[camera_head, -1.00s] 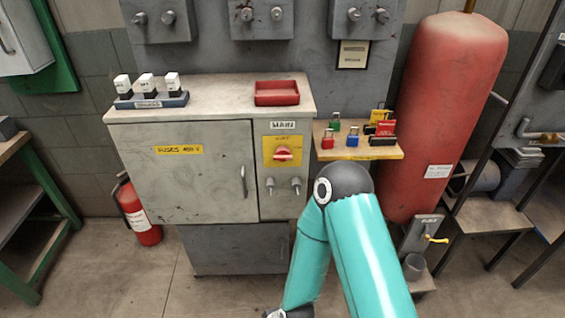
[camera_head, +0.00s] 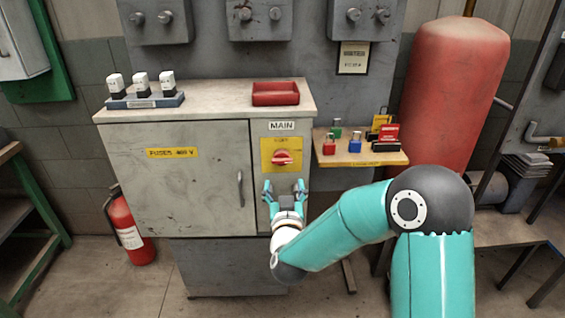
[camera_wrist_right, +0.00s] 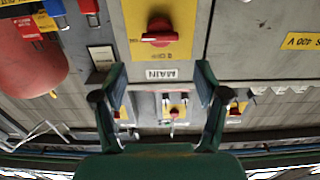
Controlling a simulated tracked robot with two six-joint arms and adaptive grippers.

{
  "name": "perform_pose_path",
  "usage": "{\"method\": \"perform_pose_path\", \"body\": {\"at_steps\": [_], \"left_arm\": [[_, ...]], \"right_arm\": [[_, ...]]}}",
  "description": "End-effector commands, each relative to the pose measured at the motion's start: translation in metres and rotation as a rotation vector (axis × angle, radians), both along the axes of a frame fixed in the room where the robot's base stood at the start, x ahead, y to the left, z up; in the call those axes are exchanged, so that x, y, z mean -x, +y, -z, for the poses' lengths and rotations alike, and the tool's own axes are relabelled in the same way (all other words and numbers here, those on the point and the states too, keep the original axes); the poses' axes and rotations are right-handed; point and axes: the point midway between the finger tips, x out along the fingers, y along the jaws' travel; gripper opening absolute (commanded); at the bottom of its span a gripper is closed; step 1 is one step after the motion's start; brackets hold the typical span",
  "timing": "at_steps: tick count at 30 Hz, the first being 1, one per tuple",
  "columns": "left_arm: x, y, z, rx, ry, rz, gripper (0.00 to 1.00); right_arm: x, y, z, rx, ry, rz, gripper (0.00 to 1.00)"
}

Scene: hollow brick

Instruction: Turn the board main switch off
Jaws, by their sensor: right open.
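The main switch (camera_head: 283,157) is a red rotary knob on a yellow plate (camera_head: 267,148), under a white MAIN label (camera_head: 282,126) on the grey board (camera_head: 200,190). Its handle lies roughly level in the head view. In the right wrist view the red knob (camera_wrist_right: 160,30) shows at the top, beyond the fingers. My right gripper (camera_head: 284,188) is open and empty, in front of the board just below the knob and apart from it. It also shows in the right wrist view (camera_wrist_right: 158,85). The studs below the switch are hidden behind it. My left gripper is out of view.
A shelf (camera_head: 345,160) with several padlocks juts out right of the switch. A red tray (camera_head: 275,93) and a fuse rack (camera_head: 145,101) stand on the board's top. A red tank (camera_head: 450,90) stands at right and a fire extinguisher (camera_head: 130,225) at left.

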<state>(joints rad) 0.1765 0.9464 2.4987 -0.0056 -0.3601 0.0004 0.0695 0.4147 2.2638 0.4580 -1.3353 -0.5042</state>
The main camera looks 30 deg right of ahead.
Motion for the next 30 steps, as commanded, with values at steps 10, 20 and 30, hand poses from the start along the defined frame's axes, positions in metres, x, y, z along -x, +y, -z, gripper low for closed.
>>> {"method": "perform_pose_path", "body": {"at_steps": [10,20,30], "left_arm": [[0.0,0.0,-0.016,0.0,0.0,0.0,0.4],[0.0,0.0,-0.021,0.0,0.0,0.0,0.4],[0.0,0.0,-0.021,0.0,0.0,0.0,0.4]], "right_arm": [[-0.065,-0.04,-0.001,-0.001,0.001,0.001,0.72],[-0.094,-0.058,0.0,-0.001,0.0,-0.001,0.72],[-0.096,-0.059,0.001,-0.002,0.001,-0.002,0.69]]}}
